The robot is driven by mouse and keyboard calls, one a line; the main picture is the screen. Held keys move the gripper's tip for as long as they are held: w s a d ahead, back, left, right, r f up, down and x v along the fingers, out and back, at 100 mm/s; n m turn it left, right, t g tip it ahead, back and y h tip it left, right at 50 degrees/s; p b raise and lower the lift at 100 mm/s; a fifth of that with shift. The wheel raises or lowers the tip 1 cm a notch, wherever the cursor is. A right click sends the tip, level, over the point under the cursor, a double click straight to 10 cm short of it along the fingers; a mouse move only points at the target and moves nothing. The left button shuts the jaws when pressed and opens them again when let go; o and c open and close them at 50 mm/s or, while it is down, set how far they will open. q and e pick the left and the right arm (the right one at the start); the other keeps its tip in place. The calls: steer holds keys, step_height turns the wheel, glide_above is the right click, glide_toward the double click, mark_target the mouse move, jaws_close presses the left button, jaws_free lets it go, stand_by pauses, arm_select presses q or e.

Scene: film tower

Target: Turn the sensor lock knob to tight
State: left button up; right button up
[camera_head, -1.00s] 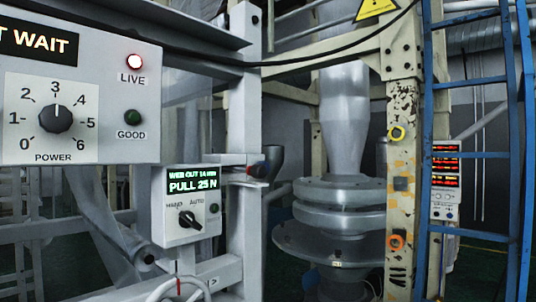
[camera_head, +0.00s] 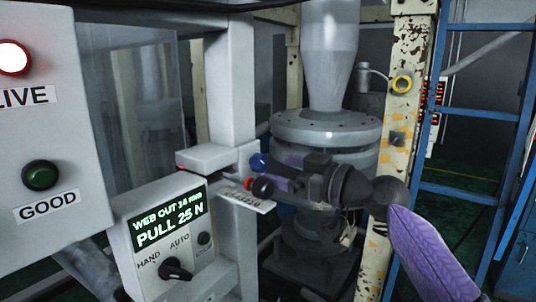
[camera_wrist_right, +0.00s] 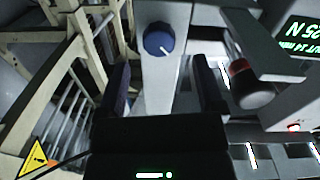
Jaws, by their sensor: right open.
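The sensor lock knob is a small blue knob (camera_head: 259,161) on the grey bracket at the end of the white frame. In the right wrist view the blue knob (camera_wrist_right: 158,40) faces me, with a white pointer mark toward its lower right. My right gripper (camera_head: 276,172) comes in from the right in the head view, close to the knob. In the wrist view its two dark fingers (camera_wrist_right: 163,90) are open and empty, and the knob appears between and beyond them. I cannot tell the exact gap. My left gripper is not in view.
The PULL 25 N box (camera_head: 150,245) stands at left. A cream post (camera_head: 405,110) and blue ladder (camera_head: 470,115) stand at right.

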mark_target(264, 164)
steer(key=x, duration=0.4)
steer(key=shift+w+f+p, duration=0.1)
steer(key=shift+p, duration=0.2)
jaws_close()
